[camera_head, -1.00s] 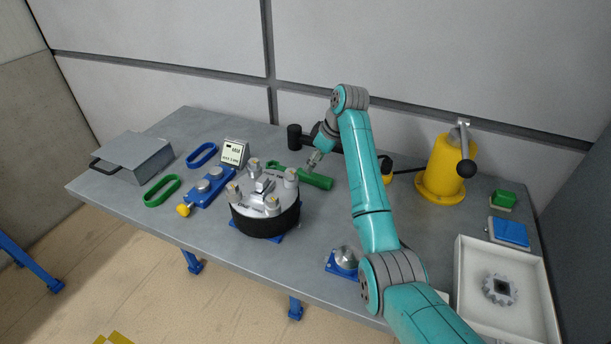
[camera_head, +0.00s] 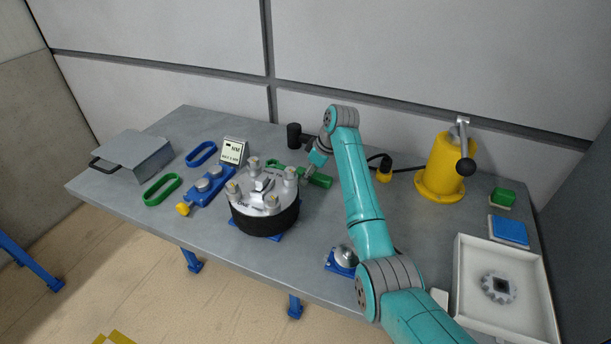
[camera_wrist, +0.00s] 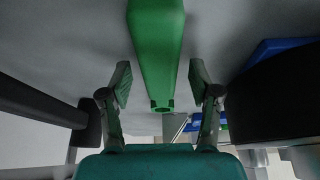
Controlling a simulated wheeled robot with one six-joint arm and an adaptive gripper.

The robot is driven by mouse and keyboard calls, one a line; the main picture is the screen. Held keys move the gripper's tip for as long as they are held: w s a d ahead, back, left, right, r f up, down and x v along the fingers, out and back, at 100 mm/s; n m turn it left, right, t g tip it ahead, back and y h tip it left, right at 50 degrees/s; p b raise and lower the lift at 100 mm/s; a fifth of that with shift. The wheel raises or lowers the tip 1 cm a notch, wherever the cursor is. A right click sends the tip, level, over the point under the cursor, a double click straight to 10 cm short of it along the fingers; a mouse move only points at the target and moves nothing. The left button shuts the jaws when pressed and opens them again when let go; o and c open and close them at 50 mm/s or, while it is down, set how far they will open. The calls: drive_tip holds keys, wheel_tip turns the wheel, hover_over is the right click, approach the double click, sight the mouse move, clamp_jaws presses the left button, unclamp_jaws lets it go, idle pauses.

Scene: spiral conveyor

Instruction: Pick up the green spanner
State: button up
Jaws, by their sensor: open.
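The green spanner (camera_head: 320,180) lies on the bench behind the round clamp fixture, partly hidden by my gripper (camera_head: 309,174). In the wrist view its thick green handle (camera_wrist: 156,40) runs from the top edge down between the two fingers of my gripper (camera_wrist: 161,84). The fingers are apart, one on each side of the handle, with a visible gap on both sides. The jaws are open and hold nothing.
The round fixture (camera_head: 265,215) with upright posts stands close in front. A yellow lever post (camera_head: 441,168) and a white tray (camera_head: 465,290) are to the right.

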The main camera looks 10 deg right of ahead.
drive_tip(key=shift+f, duration=0.25)
idle(0.4)
clamp_jaws()
